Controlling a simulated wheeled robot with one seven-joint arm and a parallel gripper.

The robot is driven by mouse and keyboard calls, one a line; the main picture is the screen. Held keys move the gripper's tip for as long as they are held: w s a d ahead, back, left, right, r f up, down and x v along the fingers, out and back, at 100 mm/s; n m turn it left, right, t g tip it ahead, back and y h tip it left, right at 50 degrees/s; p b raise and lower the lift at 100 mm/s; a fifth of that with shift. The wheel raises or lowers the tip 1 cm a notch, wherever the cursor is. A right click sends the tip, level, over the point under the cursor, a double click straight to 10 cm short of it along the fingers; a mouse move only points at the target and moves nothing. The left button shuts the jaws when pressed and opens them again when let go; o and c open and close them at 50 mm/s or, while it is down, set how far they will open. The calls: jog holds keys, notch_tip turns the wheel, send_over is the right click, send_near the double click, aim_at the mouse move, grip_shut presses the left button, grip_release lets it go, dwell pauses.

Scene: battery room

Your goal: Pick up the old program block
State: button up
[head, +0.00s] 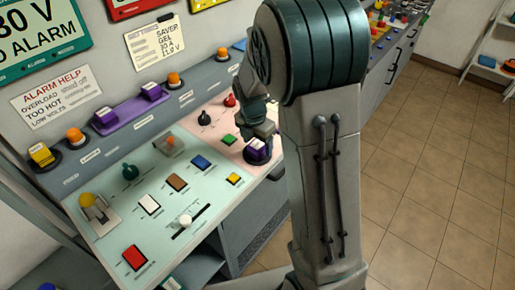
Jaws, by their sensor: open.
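My gripper (254,134) hangs over the right end of the sloping control panel (120,230), open, pointing down. A purple block (258,154) sits in a dark holder on the pink part of the panel, right under the gripper. The block's top is partly hidden by the gripper, and I cannot tell whether the fingers are around it or above it. Two more purple blocks, one at the left (105,117) and one at the right (152,91), rest on a purple tray (128,108) on the back ledge. No readable label shows which is old.
Buttons, knobs and a slider (185,221) cover the panel around the gripper. A black knob (204,117) and a red knob (230,100) stand close by. Orange lamps (74,135) line the ledge. Open tiled floor (430,190) lies to the right.

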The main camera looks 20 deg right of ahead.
jog(key=c, duration=1.1)
jog(key=shift+r, duration=0.1)
